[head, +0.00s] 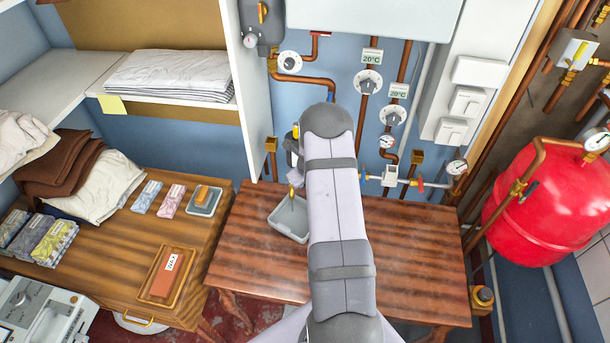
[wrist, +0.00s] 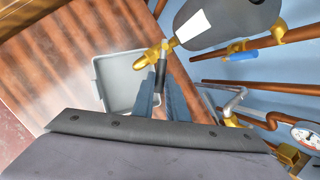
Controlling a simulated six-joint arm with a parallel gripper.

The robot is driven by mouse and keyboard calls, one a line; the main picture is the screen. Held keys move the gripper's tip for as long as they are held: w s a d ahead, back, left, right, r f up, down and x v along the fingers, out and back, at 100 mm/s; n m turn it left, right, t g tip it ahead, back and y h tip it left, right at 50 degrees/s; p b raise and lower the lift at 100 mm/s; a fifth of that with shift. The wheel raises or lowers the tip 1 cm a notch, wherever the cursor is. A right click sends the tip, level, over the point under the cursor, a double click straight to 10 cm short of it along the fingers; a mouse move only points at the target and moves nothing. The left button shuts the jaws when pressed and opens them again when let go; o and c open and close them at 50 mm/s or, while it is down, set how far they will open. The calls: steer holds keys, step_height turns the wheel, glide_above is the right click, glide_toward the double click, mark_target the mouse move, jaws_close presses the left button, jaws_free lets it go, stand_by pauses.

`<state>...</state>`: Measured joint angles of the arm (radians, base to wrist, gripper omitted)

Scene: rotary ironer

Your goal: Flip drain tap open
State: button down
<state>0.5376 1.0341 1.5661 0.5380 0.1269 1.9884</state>
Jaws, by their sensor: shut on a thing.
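The drain tap (wrist: 150,58) is brass and sticks out from the lower end of a dark grey vessel (wrist: 222,22) with a white label. Its short dark lever (wrist: 161,72) stands out across the brass body, toward my gripper. My gripper (wrist: 162,92) has its two blue-grey fingers around the lever's free end and is shut on it. A grey tray (wrist: 112,82) lies below the tap's spout. In the head view the tray (head: 281,228) shows left of my arm, with the brass spout (head: 292,192) above it. My arm hides most of the vessel and the fingers there.
The tray stands on a brown wooden table (head: 420,250). Copper pipes, dials and gauges (head: 367,82) line the blue wall behind. In the wrist view a blue-handled valve (wrist: 243,56) sits right of the tap. A red tank (head: 540,210) stands at the right.

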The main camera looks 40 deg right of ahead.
steer(key=shift+a+m+p, duration=0.2)
steer(key=shift+m+p, duration=0.1)
steer(key=shift+p, duration=0.2)
stand_by(0.3)
steer(key=c, duration=2)
jaws_free()
steer(key=shift+r, duration=0.15)
steer(key=shift+b+v, duration=0.45)
steer(key=shift+v, duration=3.1)
steer(key=shift+a, duration=0.1)
